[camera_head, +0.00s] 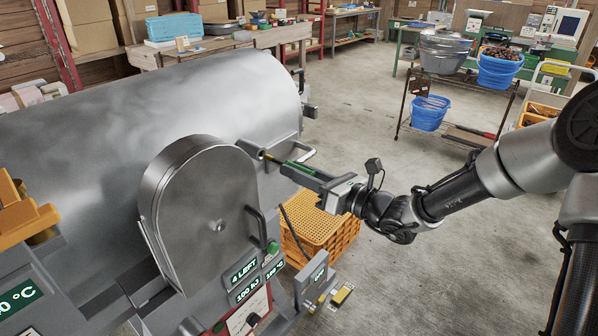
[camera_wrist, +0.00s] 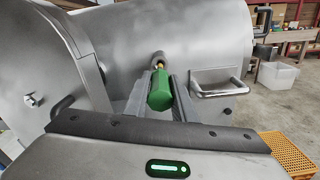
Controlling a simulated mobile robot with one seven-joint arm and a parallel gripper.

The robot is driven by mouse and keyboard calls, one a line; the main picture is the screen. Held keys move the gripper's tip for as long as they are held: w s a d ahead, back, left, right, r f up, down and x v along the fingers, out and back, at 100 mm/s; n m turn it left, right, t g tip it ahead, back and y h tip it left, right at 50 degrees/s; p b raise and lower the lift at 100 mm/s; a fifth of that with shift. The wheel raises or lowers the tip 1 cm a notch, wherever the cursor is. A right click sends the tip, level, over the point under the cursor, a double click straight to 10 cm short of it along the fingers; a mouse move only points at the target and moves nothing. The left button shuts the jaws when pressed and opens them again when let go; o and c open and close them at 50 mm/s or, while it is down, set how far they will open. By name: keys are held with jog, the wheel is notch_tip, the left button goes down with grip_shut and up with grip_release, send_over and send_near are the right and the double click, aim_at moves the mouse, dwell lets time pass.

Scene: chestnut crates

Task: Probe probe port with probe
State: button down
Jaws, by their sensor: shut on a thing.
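My gripper (camera_head: 298,170) is shut on the probe (camera_wrist: 160,92), which has a green handle and a brass-coloured front end. In the wrist view the handle lies between the two grey fingers and points away from me at the drum. The probe port (camera_wrist: 158,59) is a round, dark-centred stub on the grey metal drum, straight ahead of the probe. In the head view the port (camera_head: 262,154) is just left of the fingertips. The probe's front end meets the port's opening in the picture; how far it is inside I cannot tell.
The large metal drum (camera_head: 150,100) has a round-topped door (camera_head: 205,210) and a bar handle (camera_wrist: 222,84) right of the port. Orange crates (camera_head: 318,228) stand on the floor below my gripper. A rack with blue buckets (camera_head: 498,68) stands behind. The floor between is clear.

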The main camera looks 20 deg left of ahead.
aim_at(265, 156)
jog(key=shift+b+x, duration=0.65)
jog(key=shift+x, duration=3.25)
jog(key=c, duration=1.4)
grip_release()
jog(key=shift+c, duration=0.2)
jog(key=shift+o, duration=0.2)
jog(key=p+v, duration=0.1)
jog(key=v, duration=1.6)
jog(key=shift+d, duration=0.2)
jog(key=shift+s, duration=0.1)
